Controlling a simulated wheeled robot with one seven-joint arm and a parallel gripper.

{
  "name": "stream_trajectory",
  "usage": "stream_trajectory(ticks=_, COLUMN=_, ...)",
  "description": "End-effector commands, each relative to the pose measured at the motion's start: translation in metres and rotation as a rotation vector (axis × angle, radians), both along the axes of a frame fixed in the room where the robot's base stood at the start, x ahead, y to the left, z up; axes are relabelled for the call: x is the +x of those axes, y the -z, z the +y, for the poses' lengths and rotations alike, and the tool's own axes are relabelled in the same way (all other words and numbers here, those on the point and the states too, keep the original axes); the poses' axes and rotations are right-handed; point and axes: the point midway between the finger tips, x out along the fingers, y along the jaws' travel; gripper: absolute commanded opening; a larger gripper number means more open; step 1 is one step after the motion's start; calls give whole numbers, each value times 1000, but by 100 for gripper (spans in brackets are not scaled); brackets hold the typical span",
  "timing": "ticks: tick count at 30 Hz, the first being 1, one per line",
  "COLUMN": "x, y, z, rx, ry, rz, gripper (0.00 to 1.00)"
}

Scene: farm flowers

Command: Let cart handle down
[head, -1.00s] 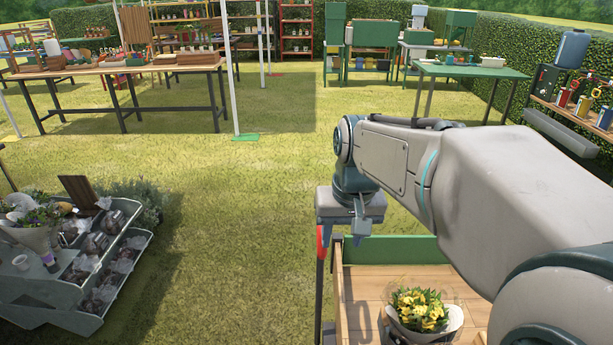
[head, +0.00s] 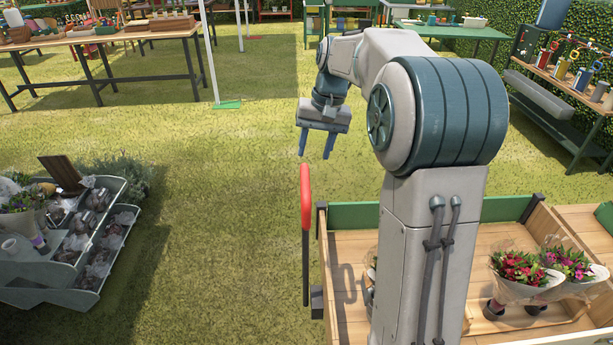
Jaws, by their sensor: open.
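The cart handle (head: 306,230) is a dark bar with a red upper part, standing upright at the left side of the wooden cart (head: 344,290). My gripper (head: 316,156) is open and empty, fingers pointing down. It appears just above the red top of the handle, with a small gap in the picture; I cannot tell its distance in depth. My arm hides the middle of the cart.
Wrapped bouquets (head: 520,272) stand in the cart on the right. A grey tiered stand (head: 60,270) with flowers is at the left. A wooden table (head: 105,38) stands at the back left. The grass between is open.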

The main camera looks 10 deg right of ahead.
Motion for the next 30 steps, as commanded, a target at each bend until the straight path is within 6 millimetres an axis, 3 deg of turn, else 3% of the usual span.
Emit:
stream_trajectory(ticks=6, x=1, y=47, z=10, rx=0, ry=-2, rz=4, gripper=43)
stream_trajectory(ticks=12, x=2, y=77, z=15, rx=-1, ry=-1, rz=2, gripper=43)
stream_trajectory(ticks=18, x=3, y=90, z=18, rx=-1, ry=-1, rz=0, gripper=43)
stream_trajectory(ticks=26, x=3, y=91, z=18, rx=-1, ry=-1, rz=-1, gripper=43)
stream_trajectory(ticks=30, x=3, y=90, z=18, rx=-1, ry=0, rz=-1, gripper=7)
